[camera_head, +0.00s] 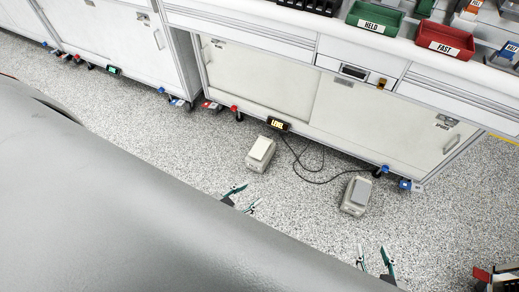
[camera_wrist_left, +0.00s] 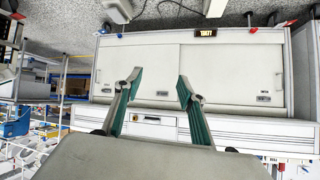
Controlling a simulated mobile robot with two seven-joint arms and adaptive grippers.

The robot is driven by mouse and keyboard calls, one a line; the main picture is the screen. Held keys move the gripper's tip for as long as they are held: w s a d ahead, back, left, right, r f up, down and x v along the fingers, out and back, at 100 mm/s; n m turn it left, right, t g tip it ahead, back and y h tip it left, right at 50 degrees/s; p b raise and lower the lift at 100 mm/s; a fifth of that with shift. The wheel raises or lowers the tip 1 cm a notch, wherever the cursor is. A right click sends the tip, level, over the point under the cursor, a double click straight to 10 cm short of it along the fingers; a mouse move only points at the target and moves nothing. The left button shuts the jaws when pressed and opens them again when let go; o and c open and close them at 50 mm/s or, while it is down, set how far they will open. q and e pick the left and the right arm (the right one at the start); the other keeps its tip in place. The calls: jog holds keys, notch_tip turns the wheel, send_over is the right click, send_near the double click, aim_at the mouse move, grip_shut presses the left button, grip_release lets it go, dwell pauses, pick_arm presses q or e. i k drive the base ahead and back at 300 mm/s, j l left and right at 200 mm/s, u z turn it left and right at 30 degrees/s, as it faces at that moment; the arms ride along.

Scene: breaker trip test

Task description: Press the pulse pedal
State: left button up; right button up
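Two foot pedals stand on the speckled floor in the head view. One has a cream top (camera_head: 261,149) and stands left of centre; the other has a grey top (camera_head: 358,191) and stands further right. I cannot read which one is the pulse pedal. My left gripper (camera_head: 251,195) is open and empty, below the cream pedal in the picture and apart from it. My right gripper (camera_head: 373,247) is open and empty, below the grey pedal and apart from it. The left wrist view shows the left fingers (camera_wrist_left: 158,84) spread, with part of a pedal (camera_wrist_left: 118,10) at the top edge.
A white cabinet bench (camera_head: 260,80) stands behind the pedals. Black cables (camera_head: 312,170) run over the floor between the pedals. Green (camera_head: 375,17) and red (camera_head: 445,40) trays sit on the bench.

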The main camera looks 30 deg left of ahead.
aim_at(261, 148)
jog(key=i+u, duration=0.35)
jog(key=i, duration=0.35)
jog(key=i+l+u, duration=0.3)
jog(key=i, duration=0.4)
